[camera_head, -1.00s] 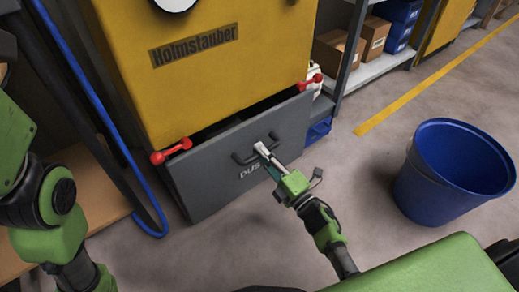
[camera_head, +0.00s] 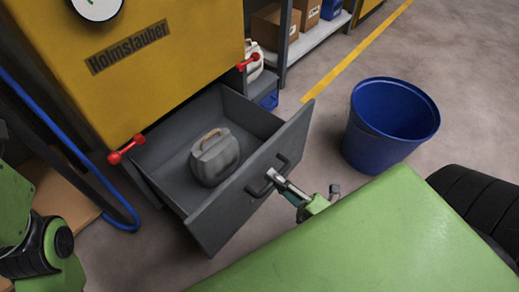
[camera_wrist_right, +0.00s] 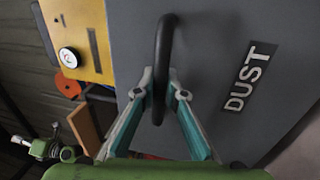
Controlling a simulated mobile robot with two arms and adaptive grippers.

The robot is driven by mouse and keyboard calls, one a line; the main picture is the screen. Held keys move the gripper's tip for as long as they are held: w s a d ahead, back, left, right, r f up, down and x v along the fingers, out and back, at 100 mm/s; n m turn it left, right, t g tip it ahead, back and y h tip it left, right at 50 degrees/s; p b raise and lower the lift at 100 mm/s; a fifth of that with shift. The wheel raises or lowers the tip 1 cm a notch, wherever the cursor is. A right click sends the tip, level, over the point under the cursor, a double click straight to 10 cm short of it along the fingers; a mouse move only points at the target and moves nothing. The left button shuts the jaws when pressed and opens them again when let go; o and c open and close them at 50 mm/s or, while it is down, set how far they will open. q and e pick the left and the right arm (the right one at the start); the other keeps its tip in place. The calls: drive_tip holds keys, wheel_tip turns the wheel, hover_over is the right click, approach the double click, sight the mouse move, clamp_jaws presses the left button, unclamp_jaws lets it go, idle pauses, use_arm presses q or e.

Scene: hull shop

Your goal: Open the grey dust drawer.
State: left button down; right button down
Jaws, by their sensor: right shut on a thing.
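The grey dust drawer (camera_head: 212,217) stands pulled well out of the yellow machine (camera_head: 112,70) in the head view. A grey container with a tan handle (camera_head: 214,157) sits inside it. My right gripper (camera_head: 274,178) is shut on the dark bar handle (camera_head: 287,163) on the drawer front. In the right wrist view the handle (camera_wrist_right: 163,50) runs between the two fingers (camera_wrist_right: 160,93), and the front beside it reads DUST (camera_wrist_right: 247,78). My left arm shows at the left edge of the head view; its fingers are out of the picture.
A blue bin (camera_head: 390,125) stands on the floor to the right of the drawer. Red clamps (camera_head: 126,149) sit at both sides of the drawer opening. A blue hose (camera_head: 75,150) runs down at the left. A shelf with boxes (camera_head: 300,40) is behind.

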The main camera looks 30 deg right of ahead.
drive_tip(key=shift+r+v, duration=0.15)
drive_tip(key=shift+v, duration=0.5)
drive_tip(key=shift+r+v, duration=0.1)
drive_tip(key=shift+v, duration=0.55)
drive_tip(key=c, duration=2.1)
unclamp_jaws()
drive_tip(key=v, duration=1.2)
drive_tip(key=shift+s, duration=0.1)
